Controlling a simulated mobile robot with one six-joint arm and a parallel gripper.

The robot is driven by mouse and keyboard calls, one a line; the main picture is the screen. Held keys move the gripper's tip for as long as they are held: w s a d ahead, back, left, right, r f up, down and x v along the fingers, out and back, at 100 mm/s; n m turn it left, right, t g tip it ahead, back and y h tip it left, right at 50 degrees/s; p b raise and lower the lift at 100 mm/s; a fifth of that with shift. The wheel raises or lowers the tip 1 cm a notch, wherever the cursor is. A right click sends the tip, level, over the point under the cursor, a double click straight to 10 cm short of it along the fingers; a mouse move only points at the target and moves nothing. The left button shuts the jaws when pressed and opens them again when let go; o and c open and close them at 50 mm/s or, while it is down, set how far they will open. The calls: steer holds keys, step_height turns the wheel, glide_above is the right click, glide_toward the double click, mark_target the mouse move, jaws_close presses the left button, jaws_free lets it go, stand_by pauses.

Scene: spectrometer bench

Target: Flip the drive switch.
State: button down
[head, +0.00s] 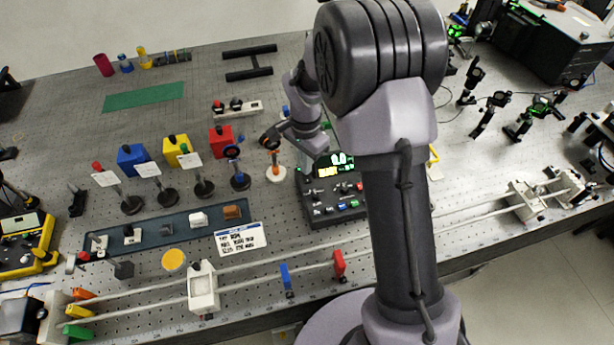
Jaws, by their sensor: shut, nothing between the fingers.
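A dark control box (318,211) stands near the middle of the bench, with a lit green and yellow display (335,165) and a front panel of small switches and coloured buttons. Labels are too small to read, so I cannot tell which control is the drive switch or its position. My arm covers the right side of the box. My wrist (305,130) is just above the back left of the display. I cannot make out my gripper's fingers; they seem hidden by the wrist and arm.
Ring mounts on posts (240,182) stand close left of the box, with a red block (221,140) behind. A dark tray (165,229) and a white label card (240,240) lie left. Rails with a blue holder (286,276) and red holder (338,264) run in front.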

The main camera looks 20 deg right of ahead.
steer(key=shift+f+b, duration=0.35)
steer(key=shift+f, duration=0.15)
steer(key=shift+r, duration=0.1)
step_height(320, 180, up, 7)
steer(key=p, duration=0.5)
stand_by(0.3)
steer(key=s+a+r+n+t+b, duration=0.1)
steer(key=s+r+n+t+b, duration=0.1)
steer(key=s+r+b, duration=0.5)
steer(key=s+a+r+n+t+y+b, duration=0.1)
steer(key=s+n+t+b, duration=0.1)
steer(key=s, duration=0.7)
steer(key=s+a+r+n+t+y+b, duration=0.1)
steer(key=s+a+n+b, duration=0.1)
steer(key=s, duration=0.7)
steer(key=shift+n+t, duration=0.4)
steer(key=shift+n, duration=0.4)
